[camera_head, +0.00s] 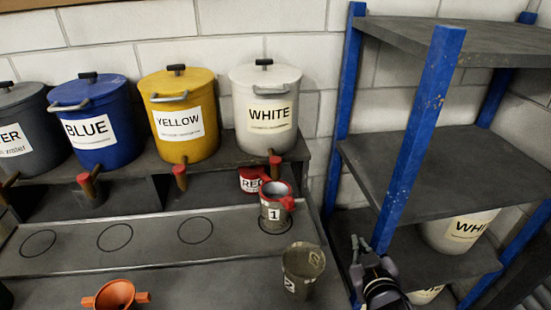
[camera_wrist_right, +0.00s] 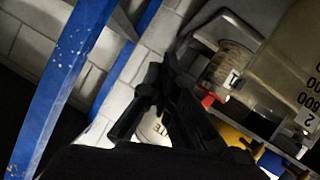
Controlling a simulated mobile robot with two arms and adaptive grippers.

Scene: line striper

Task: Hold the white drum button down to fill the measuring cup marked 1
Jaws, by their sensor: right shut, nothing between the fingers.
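The white drum (camera_head: 265,108) stands at the right end of the drum shelf. A red-tipped outlet (camera_head: 275,162) sits below its front; I take this to be the button. The measuring cup marked 1 (camera_head: 272,214), with a red rim and handle, stands upright below it. Its fill level is not clear. My right gripper (camera_head: 358,244) is shut and empty, right of the cup and apart from it and the button. In the right wrist view, the fingers (camera_wrist_right: 150,100) partly hide the white drum (camera_wrist_right: 153,130); cup 1 (camera_wrist_right: 231,66) shows beyond them. My left gripper is out of view.
A cup marked 2 (camera_head: 301,268) stands in front of cup 1. Blue shelving (camera_head: 410,140) rises close to my right gripper. Yellow (camera_head: 180,138) and blue (camera_head: 95,130) drums stand left. An orange funnel (camera_head: 115,296) lies at the front. The ringed spots left of cup 1 are empty.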

